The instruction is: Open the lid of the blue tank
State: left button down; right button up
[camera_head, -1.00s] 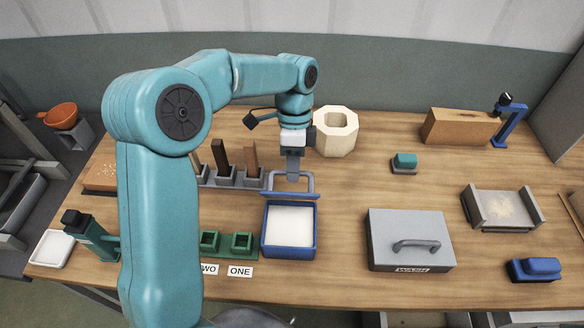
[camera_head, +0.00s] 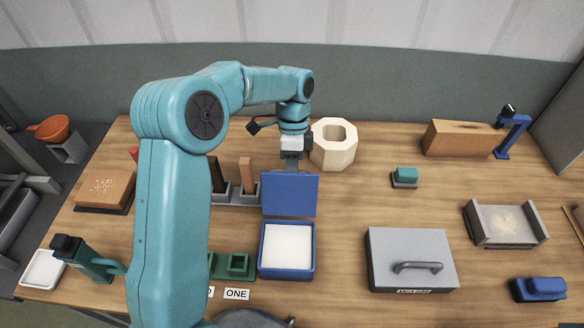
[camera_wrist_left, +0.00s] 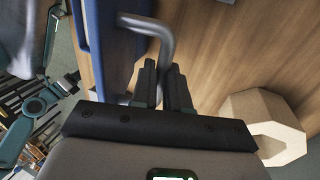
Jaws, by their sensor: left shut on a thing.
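The blue tank (camera_head: 262,262) is an open-topped box with a white inside, at the middle of the bench. Its flat blue lid (camera_head: 290,196) stands raised at the tank's rear edge, with its broad face toward the head camera. My left gripper (camera_head: 291,168) is behind the lid's upper part. In the wrist view the left fingers (camera_wrist_left: 161,88) are closed around the grey bar handle (camera_wrist_left: 150,25) of the lid, whose blue edge (camera_wrist_left: 112,45) is at the upper left. In the head view the lid hides the handle. My right gripper is not in view.
A cream octagonal ring (camera_head: 333,158) stands close to the right of my left gripper. A grey holder (camera_head: 240,197) with dark and brown blocks is just left of the lid. A grey handled box (camera_head: 412,246) stands right of the tank, with bare bench between.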

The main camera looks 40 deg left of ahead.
pick_arm(q)
jog(key=shift+w+a+f, duration=0.1)
jog(key=shift+a+f, duration=0.15)
jog(key=shift+f, duration=0.1)
jog(key=c, duration=1.3)
grip_release()
jog(key=shift+o, duration=0.9)
jog(key=shift+w+a+f, duration=0.25)
jog(key=shift+w+f, duration=0.1)
jog(key=shift+w, duration=0.1)
jog(key=shift+s+d+r, duration=0.15)
jog(key=shift+d+r, duration=0.05)
jog(key=shift+r, duration=0.1)
jog(key=shift+r, duration=0.15)
